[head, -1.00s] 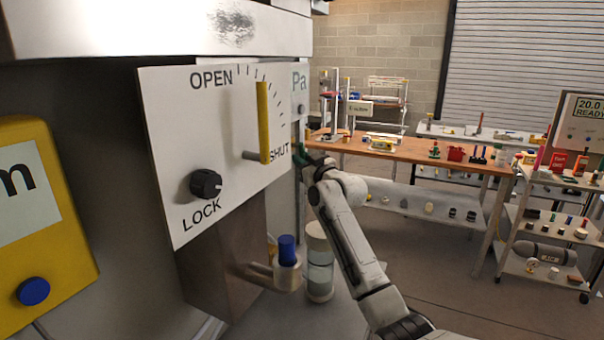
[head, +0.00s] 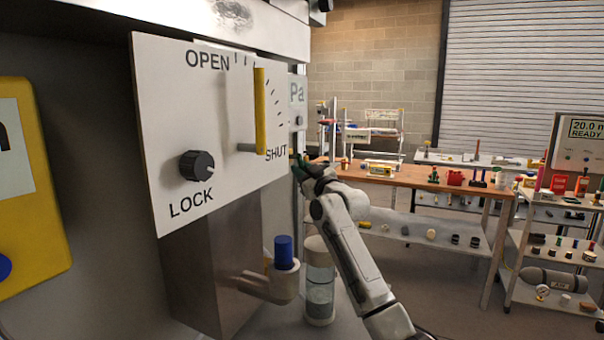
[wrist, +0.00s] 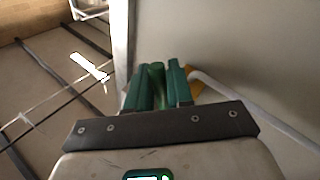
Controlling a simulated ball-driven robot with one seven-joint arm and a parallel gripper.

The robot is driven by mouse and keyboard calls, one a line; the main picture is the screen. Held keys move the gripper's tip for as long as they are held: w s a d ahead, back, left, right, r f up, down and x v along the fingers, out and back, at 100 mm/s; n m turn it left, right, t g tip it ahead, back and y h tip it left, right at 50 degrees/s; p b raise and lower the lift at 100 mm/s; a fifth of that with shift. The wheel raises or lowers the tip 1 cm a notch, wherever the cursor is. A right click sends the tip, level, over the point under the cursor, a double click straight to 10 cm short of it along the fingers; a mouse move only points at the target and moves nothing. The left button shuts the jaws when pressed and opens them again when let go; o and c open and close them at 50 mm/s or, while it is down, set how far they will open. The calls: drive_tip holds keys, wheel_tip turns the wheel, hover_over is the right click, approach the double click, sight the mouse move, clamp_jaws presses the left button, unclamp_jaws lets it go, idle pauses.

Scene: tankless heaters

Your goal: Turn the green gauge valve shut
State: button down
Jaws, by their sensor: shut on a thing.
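In the wrist view, my gripper (wrist: 160,92) has its two green fingers closed on a green piece (wrist: 157,76), which looks like the green gauge valve's handle. A bit of yellow, brass-like metal (wrist: 194,84) shows just right of the fingers. In the head view, my gripper (head: 303,166) is at the right edge of the white panel, just below and right of the word SHUT. A small brass-coloured bit (head: 292,152) shows beside the fingertips. Most of the valve is hidden behind my gripper and the panel, so I cannot read its angle.
The white panel (head: 215,120) bears a yellow lever (head: 260,110) and a black LOCK knob (head: 197,165). Below are a blue-capped holder (head: 284,252) and a clear cylinder (head: 319,280). A wooden workbench (head: 420,180) stands behind. Floor is free to the right.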

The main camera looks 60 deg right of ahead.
drive_tip(key=c, duration=1.1)
unclamp_jaws()
drive_tip(key=shift+c, duration=0.2)
drive_tip(key=b+v, duration=0.2)
drive_tip(key=v, duration=0.8)
drive_tip(key=shift+s+a, duration=0.25)
drive_tip(key=shift+s, duration=0.1)
drive_tip(key=shift+f, duration=0.1)
